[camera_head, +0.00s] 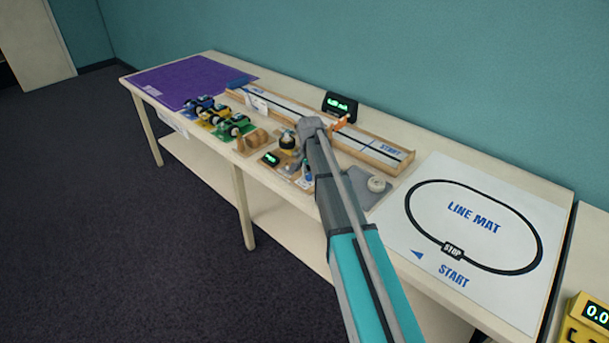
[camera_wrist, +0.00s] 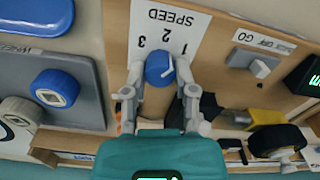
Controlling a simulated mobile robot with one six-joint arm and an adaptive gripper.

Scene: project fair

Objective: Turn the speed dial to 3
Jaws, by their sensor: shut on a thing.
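The blue speed dial (camera_wrist: 158,74) sits on a wooden board with a white label (camera_wrist: 165,25) reading SPEED and the numbers 1, 2 and 3. The numbers appear upside down, with 3 at the left, 2 in the middle and 1 at the right. A white mark on the dial slants to the upper right, toward the 1 side; its exact setting is hard to tell. My gripper (camera_wrist: 160,66) is shut on the dial, one finger on each side. In the head view my arm hides the dial and the fingertips.
Beside the dial are a grey GO/OFF switch (camera_wrist: 262,68), a green-lit display (camera_wrist: 308,78) and a dark wheel (camera_wrist: 277,140). A grey tray (camera_wrist: 85,75) holds round parts on the other side. The line mat (camera_head: 500,190) lies clear at the right.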

